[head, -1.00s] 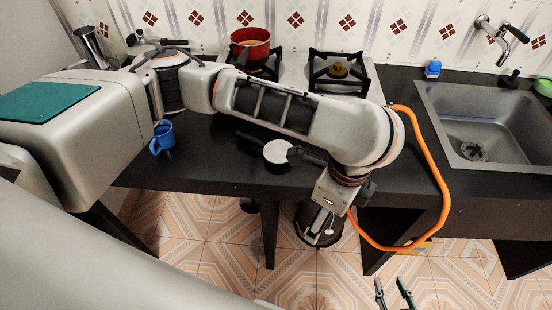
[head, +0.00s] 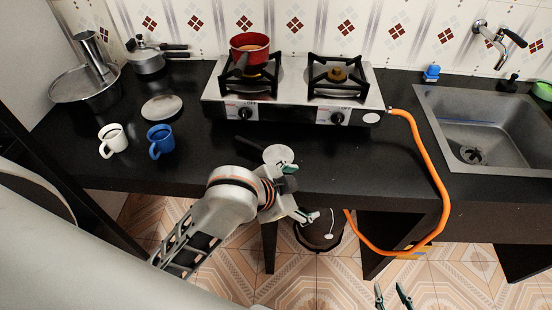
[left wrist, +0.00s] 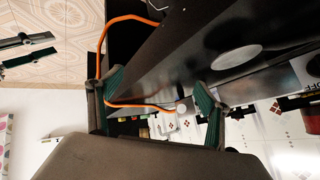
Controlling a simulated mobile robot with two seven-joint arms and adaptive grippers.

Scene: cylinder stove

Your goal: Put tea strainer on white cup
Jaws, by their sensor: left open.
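The tea strainer (head: 278,155), with a pale round bowl and a black handle pointing left, lies near the counter's front edge in the head view. The white cup (head: 117,138) stands upright on the left of the counter. My left gripper (head: 300,195) is open and empty at the counter's front edge, just in front of the strainer, and overlaps its lower right side in the picture. The left wrist view shows its spread green-padded fingers (left wrist: 160,95) and a pale disc (left wrist: 236,57), apparently the strainer. My right gripper (head: 393,296) is open and empty, low in front of the counter.
A blue cup (head: 160,141) stands beside the white cup, with a pale saucer-like disc (head: 162,108) behind. A stove (head: 290,108) bears a red pot (head: 249,46). An orange hose (head: 437,170) hangs at the right, left of the sink (head: 425,103).

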